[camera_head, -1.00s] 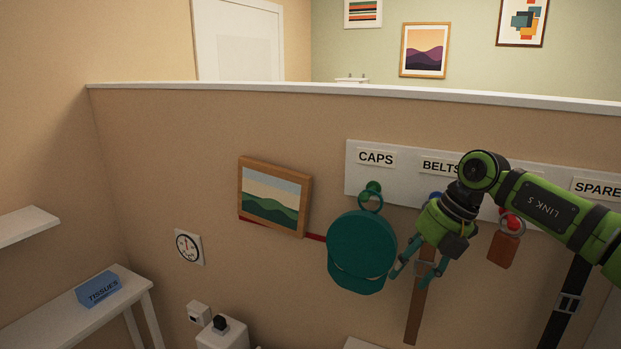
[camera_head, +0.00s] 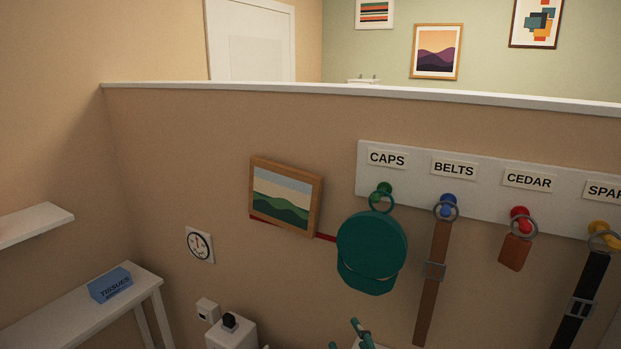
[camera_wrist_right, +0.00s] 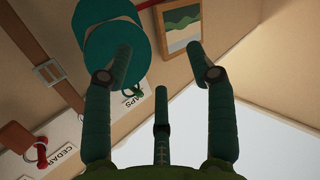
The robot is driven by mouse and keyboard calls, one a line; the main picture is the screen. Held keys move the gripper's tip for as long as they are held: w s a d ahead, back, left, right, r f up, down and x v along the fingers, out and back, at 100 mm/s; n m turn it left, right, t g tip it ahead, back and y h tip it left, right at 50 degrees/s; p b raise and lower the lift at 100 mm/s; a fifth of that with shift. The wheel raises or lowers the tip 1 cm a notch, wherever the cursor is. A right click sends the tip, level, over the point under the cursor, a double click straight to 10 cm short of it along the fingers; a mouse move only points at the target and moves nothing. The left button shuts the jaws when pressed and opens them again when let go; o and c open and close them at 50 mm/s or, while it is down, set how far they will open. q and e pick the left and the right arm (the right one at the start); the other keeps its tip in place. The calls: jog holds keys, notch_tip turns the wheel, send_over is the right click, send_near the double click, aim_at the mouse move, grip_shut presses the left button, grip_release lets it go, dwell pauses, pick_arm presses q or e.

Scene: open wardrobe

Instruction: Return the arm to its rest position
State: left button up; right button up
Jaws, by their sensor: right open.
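My right gripper (camera_head: 360,332) shows only by its teal fingertips at the bottom edge of the head view, below the cap. In the right wrist view its fingers (camera_wrist_right: 160,65) are spread apart, open, with nothing between them. The teal cap (camera_head: 371,250) hangs by a ring from the green peg under the CAPS label; the cap also shows in the wrist view (camera_wrist_right: 100,40), behind the left finger. The brown belt (camera_head: 433,280) hangs from the blue peg under BELTS. The rest of my right arm is out of the head view. My left gripper is not in view.
The white peg board (camera_head: 470,195) also bears a brown cedar block (camera_head: 515,251) on the red peg and a black belt (camera_head: 585,300) on the yellow peg. A framed landscape (camera_head: 285,196) hangs tilted left of the cap. A shelf (camera_head: 150,280) bears a tissue box (camera_head: 111,285).

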jog(key=s+d+f+m+g+h, duration=0.3)
jog(key=s+d+f+g, duration=0.4)
jog(key=s+f, duration=0.55)
jog(key=s+d+f+m+g, duration=0.1)
jog(key=s+d+f+g, duration=0.15)
jog(key=s, duration=0.55)
jog(key=s+d+f+g, duration=0.2)
jog(key=s+f+g, duration=0.15)
jog(key=s, duration=0.45)
notch_tip(320, 180, down, 28)
jog(key=b, duration=0.6)
pick_arm(q)
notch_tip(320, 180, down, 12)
jog(key=b, duration=0.6)
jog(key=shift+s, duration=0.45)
pick_arm(e)
jog(key=s+d+f+g, duration=0.1)
jog(key=s+f, duration=0.7)
jog(key=f, duration=0.2)
jog(key=s+d+f+g+h, duration=0.1)
jog(key=s+d+f, duration=0.1)
jog(key=s+f, duration=0.6)
notch_tip(320, 180, down, 4)
jog(key=shift+s+r, duration=0.25)
jog(key=shift+s, duration=0.15)
